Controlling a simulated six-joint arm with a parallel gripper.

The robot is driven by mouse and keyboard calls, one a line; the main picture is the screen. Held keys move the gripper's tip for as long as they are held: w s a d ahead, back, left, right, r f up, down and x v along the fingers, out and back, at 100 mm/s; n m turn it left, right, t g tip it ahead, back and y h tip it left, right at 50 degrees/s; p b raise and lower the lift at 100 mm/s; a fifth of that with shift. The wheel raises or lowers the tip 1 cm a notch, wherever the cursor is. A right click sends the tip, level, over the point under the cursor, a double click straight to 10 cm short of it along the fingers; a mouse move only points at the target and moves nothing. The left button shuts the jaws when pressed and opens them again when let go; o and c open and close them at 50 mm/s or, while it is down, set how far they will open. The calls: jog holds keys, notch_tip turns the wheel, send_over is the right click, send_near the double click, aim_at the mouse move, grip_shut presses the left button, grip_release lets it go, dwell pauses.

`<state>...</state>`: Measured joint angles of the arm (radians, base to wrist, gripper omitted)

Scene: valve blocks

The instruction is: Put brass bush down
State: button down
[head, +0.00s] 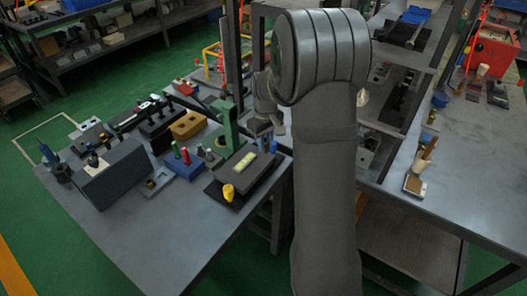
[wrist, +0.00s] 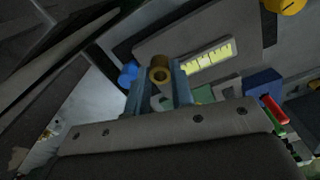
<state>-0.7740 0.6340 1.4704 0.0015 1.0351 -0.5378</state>
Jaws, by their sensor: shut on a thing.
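The brass bush (wrist: 160,74) is a short yellow-brown ring with a dark bore. In the wrist view it sits between the fingertips of my gripper (wrist: 160,82), which is shut on it. Its bore faces the camera. Behind it lies a dark flat plate with a yellow-green marked strip (wrist: 207,57). I cannot tell the gap between bush and plate. In the head view my gripper (head: 266,128) is over the right edge of the bench, partly behind my arm. I cannot make out the held bush there.
A green upright stand (head: 228,125) is close to the left of my gripper. A blue block with red and green pegs (head: 183,163), a grey box (head: 112,175) and a yellow piece (head: 228,192) stand on the bench (head: 165,235). The bench's front is clear.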

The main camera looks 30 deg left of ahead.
jog(key=shift+a+f, duration=0.25)
jog(key=shift+f, duration=1.9)
jog(key=shift+f, duration=0.1)
jog(key=c, duration=1.3)
grip_release()
jog(key=shift+o, duration=0.2)
notch_tip(320, 180, up, 12)
